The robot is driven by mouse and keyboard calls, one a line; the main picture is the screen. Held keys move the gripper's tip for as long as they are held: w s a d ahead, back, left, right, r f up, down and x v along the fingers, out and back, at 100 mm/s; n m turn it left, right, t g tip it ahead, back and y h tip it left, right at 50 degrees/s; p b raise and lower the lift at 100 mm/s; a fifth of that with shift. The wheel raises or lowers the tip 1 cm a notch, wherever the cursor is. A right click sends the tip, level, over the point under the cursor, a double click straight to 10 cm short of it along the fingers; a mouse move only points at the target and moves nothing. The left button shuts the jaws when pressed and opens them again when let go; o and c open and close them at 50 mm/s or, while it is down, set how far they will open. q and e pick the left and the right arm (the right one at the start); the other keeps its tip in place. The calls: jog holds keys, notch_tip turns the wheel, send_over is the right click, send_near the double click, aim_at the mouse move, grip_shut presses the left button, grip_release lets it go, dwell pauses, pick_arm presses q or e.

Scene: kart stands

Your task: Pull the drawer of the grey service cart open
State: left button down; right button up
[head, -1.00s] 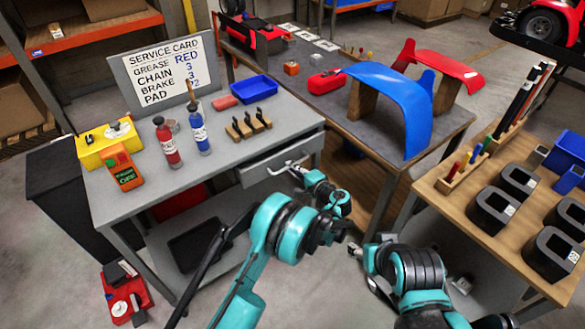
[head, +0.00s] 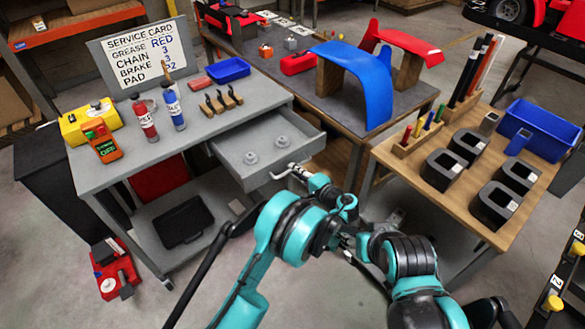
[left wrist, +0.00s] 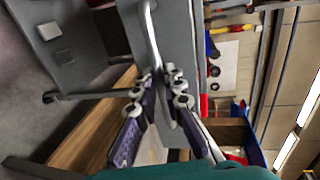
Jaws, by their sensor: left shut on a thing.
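The grey service cart (head: 200,128) stands at left centre in the head view. Its drawer (head: 266,149) is pulled out at the cart's right end, and two small round metal pieces lie inside. My left gripper (head: 293,171) is at the drawer front, shut on the drawer's handle. In the left wrist view, the gripper fingers (left wrist: 166,74) close around the metal handle (left wrist: 150,28). My right arm is folded at lower centre in the head view; its gripper (head: 347,246) is partly hidden by my left arm, and its fingers are not clear.
The cart top holds a sign (head: 143,57), a yellow box (head: 90,121), red and blue bottles and a blue tray (head: 229,69). A wooden-topped table (head: 430,170) with black holders stands to the right. A bench with a blue fender (head: 365,82) stands behind the drawer.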

pick_arm(q)
jog(key=c, duration=1.6)
grip_release()
